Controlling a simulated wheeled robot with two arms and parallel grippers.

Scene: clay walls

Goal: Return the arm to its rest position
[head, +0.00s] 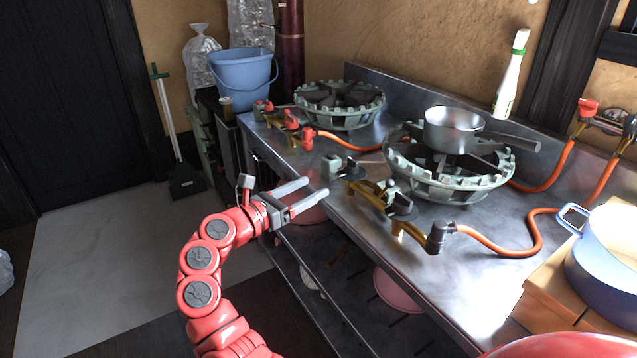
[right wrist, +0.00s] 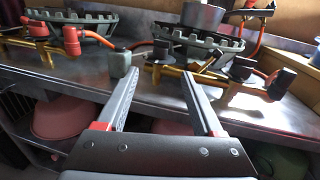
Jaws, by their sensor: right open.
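My right gripper (head: 317,187) is open and empty. It is at the end of my red arm, by the front edge of the steel counter (head: 345,220), left of the near gas burner's brass valves. In the right wrist view its two fingers (right wrist: 160,74) are spread apart and point toward the counter front and a valve knob (right wrist: 121,64). Nothing is between the fingers. I cannot tell whether a finger touches the counter. My left gripper is not in view.
A steel saucepan (head: 453,130) sits on the near burner (head: 448,180); a far burner (head: 340,104) stands behind. A blue pot (head: 600,270) is at right on a wooden box (head: 545,300). Orange hoses (head: 490,242) cross the counter. Open floor (head: 100,245) lies left.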

